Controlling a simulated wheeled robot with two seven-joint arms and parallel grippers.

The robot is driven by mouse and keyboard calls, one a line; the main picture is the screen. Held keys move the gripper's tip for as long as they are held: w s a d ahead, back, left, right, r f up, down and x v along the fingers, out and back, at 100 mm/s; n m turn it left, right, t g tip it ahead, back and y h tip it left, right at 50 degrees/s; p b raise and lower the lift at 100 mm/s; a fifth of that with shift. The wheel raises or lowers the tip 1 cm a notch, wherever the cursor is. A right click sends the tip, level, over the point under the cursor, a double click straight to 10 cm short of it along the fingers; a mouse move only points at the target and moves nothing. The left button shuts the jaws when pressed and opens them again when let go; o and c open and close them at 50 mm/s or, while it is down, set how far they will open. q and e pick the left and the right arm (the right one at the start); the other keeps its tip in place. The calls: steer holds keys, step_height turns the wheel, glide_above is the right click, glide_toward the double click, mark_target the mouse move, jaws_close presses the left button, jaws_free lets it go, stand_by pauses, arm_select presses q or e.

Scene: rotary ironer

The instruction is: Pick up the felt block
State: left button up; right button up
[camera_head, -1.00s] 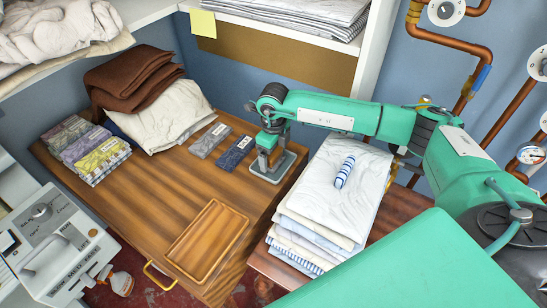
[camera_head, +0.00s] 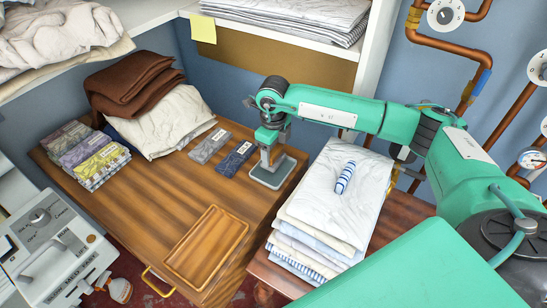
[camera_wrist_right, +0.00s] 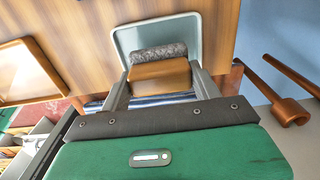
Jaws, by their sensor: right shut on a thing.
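The felt block (camera_wrist_right: 160,72) shows in the right wrist view as a wooden block with a dark grey felt side. My right gripper (camera_wrist_right: 160,80) is shut on it, one finger at each end. The block is over a shallow pale tray (camera_wrist_right: 122,40); I cannot tell whether it still touches the tray. In the head view my right gripper (camera_head: 267,157) points down at the tray (camera_head: 284,176), near the right edge of the wooden table. The block is mostly hidden there by the gripper. My left gripper is not in view.
Two small folded packets, grey (camera_head: 209,146) and navy (camera_head: 237,159), lie left of the tray. A wooden tray (camera_head: 206,246) lies at the table's front. Folded cloths (camera_head: 88,155) lie at the left.

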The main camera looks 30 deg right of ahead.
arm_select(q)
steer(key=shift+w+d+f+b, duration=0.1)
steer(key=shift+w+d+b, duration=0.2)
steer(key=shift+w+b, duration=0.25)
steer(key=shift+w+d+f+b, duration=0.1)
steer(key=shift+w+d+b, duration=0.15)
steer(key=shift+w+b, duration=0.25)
arm_select(e)
step_height(320, 180, up, 17)
steer(key=shift+f, duration=0.15)
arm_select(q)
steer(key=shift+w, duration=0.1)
